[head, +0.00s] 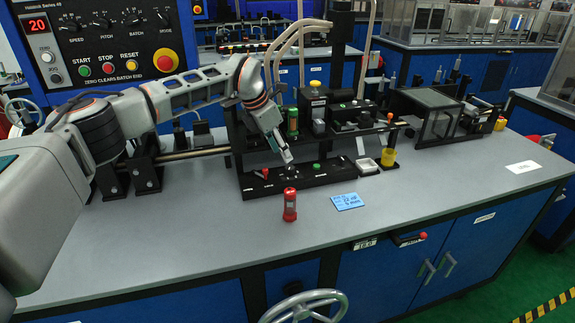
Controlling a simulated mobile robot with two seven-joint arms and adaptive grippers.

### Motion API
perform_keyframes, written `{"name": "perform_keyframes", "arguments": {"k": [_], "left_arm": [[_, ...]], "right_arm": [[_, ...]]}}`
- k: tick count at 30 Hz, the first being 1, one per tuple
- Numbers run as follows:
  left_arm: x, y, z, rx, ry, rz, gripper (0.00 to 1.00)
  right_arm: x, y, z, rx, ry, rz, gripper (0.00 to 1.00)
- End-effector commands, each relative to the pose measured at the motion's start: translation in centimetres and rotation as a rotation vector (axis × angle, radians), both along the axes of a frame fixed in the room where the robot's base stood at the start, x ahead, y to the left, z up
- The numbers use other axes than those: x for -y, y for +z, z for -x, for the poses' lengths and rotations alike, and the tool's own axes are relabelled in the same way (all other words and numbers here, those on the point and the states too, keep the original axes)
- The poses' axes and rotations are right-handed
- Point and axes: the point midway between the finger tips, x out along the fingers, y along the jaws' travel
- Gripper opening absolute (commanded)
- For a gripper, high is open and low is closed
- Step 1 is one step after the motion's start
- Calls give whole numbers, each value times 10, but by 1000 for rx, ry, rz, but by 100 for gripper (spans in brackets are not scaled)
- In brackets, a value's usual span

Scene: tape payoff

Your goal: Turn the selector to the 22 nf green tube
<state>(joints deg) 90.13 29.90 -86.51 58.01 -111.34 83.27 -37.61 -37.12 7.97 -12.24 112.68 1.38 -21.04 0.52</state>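A green tube (292,122) stands upright in the black rack above the bench fixture. A red tube (290,204) stands upright on the grey bench in front of the fixture. A blue note (347,201) lies to its right; its small writing is hard to read. The fixture's black base plate (330,177) carries a small red-topped part (265,173) and a green button (316,167). I cannot tell which part is the selector. My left gripper (287,157) points down just above the base plate, between those two parts; its finger opening and any contact are unclear. My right gripper is out of view.
A blue control panel (98,45) with a red mushroom button stands at the back left. A clear-covered black box (427,113) stands farther right. The bench's front right is mostly clear.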

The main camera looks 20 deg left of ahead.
Motion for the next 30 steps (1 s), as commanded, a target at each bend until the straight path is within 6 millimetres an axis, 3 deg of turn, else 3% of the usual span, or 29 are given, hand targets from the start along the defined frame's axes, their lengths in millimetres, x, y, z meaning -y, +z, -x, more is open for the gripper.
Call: {"name": "perform_keyframes", "arguments": {"k": [6,12,24,25,29,30], "left_arm": [[10,-35,-9,-4,-2,1,38],[16,-57,-16,-2,-1,4,38],[19,-64,-19,-1,-2,4,38],[19,-64,-19,-1,-2,4,36],[19,-64,-19,-1,-2,4,2],[19,-64,-19,-1,-2,4,0]], "right_arm": [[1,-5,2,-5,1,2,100],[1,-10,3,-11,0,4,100],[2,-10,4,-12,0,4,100],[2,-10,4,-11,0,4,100],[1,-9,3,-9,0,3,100],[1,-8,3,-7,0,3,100]]}}
